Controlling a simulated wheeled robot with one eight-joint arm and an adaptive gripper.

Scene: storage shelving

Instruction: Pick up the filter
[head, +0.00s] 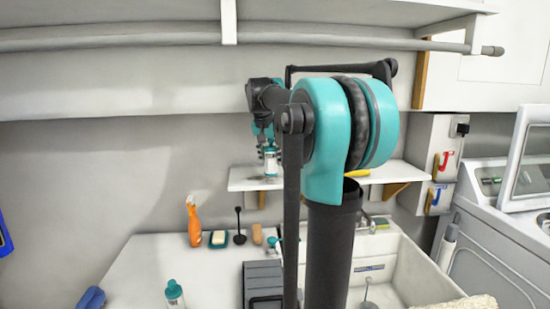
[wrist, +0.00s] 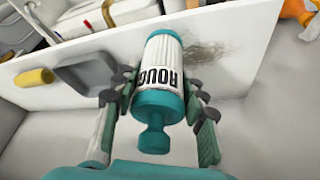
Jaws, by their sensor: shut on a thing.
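The filter is a white ribbed cylinder (wrist: 160,66) with teal ends and dark lettering, in the middle of the wrist view. My gripper (wrist: 160,98) is shut on it, with a finger on each side of its body. In the head view the filter (head: 270,160) shows small, beside the white wall shelf, with my gripper (head: 265,138) just above it. Part of my gripper is hidden behind my arm there. I cannot tell whether the filter touches the shelf.
The white wall shelf (head: 240,181) holds a grey tray (wrist: 88,75) and a yellow roll (wrist: 34,77). An orange spray bottle (head: 194,222), a soap dish (head: 218,240) and a teal-capped bottle (head: 175,294) stand on the counter below. A sink (head: 400,262) is at right.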

